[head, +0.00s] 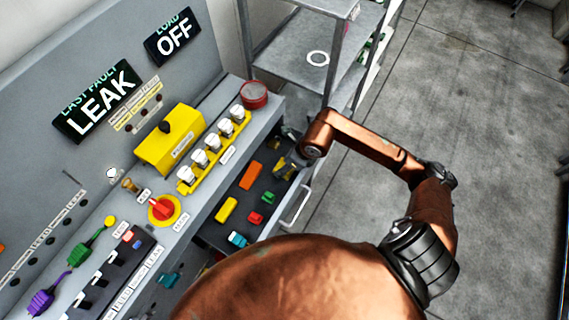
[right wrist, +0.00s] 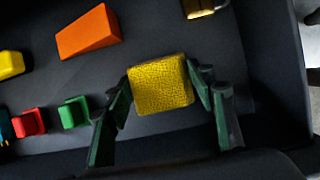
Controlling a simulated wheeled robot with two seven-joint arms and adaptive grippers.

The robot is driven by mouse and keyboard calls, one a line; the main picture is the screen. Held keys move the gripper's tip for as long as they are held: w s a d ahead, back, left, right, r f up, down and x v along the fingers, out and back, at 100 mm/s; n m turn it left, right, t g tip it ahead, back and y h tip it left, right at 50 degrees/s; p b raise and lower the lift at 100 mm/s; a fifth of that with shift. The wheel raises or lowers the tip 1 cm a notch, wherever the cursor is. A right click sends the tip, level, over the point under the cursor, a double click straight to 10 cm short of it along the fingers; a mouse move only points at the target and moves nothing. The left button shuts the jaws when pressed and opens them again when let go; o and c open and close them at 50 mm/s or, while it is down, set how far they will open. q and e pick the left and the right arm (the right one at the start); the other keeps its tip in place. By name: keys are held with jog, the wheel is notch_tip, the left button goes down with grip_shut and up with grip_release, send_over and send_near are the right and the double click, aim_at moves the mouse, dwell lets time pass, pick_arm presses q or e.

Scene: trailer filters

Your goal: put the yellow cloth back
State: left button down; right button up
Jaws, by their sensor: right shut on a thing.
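The yellow cloth (right wrist: 160,85) is a small, textured, folded block in the right wrist view. My right gripper (right wrist: 163,92) has a dark finger on each side of it and is shut on it. The cloth is over or in the dark drawer (right wrist: 270,50); I cannot tell whether it touches the floor there. In the head view my right gripper (head: 288,166) reaches into the open drawer's far right part, and the arm hides some of it. My left gripper is not in view.
The drawer also holds an orange block (head: 251,176), a yellow block (head: 226,210), a red piece (head: 255,218), a green piece (head: 268,198) and a brass padlock (right wrist: 203,8). A control panel with a yellow box (head: 160,150) stands left. A metal shelf (head: 290,62) stands behind.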

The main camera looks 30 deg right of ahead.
jog(key=o, duration=1)
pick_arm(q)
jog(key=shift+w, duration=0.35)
pick_arm(e)
jog(key=shift+r, duration=0.1)
pick_arm(q)
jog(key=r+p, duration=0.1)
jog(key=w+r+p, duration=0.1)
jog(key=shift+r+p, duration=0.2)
jog(key=shift+p, duration=0.1)
pick_arm(e)
jog(key=v, duration=1.1)
jog(key=shift+s+d+r, duration=0.15)
jog(key=shift+s+r, duration=0.05)
jog(key=shift+r, duration=0.15)
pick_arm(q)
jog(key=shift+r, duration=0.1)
pick_arm(e)
jog(key=shift+r, duration=0.1)
